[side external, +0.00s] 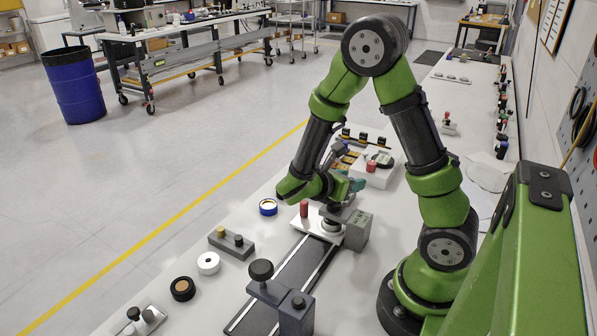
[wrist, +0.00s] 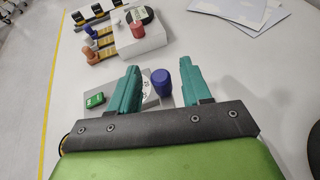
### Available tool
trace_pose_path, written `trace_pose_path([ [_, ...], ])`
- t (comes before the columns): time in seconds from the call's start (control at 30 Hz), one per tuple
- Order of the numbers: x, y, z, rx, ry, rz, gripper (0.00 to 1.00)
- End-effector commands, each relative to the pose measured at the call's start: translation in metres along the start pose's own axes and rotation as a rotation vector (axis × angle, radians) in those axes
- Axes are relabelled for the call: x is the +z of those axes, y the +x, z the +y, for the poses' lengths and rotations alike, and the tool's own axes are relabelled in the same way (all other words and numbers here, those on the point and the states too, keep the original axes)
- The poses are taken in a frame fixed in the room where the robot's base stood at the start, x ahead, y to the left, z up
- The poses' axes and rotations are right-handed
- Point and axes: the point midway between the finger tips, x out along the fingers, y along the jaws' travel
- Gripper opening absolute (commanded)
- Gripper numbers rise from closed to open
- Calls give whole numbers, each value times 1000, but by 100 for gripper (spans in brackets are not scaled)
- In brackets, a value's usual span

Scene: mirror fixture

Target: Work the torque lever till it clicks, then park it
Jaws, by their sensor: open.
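My gripper (side external: 347,187) is low over the bench, beside a white-plated fixture (side external: 312,222) with a red upright handle (side external: 304,208) and a grey block (side external: 357,226). In the wrist view, my gripper (wrist: 159,70) has its two teal fingers wide apart. A blue cylindrical knob (wrist: 161,83) shows between them, nearer the right finger, and no contact is visible. A grey plate with markings (wrist: 148,99) and a small green piece (wrist: 95,100) lie near the left finger. I cannot tell which part is the torque lever; the hand hides some of the fixture.
A white box (wrist: 140,42) with a red cylinder (wrist: 137,29) stands beyond the fingers, next to a row of orange and black parts (side external: 345,155). A rail (side external: 290,282) and a black-knobbed grey post (side external: 282,299) stand nearer the side camera. Small round parts line the bench's left edge.

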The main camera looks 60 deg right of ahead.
Motion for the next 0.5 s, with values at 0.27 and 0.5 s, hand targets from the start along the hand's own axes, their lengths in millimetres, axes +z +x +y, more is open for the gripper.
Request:
trace_pose_path([
  [0.27, 0, 11, 0, 0, 0, 1, 48],
  [0.5, 0, 11, 0, 0, 0, 0, 36],
])
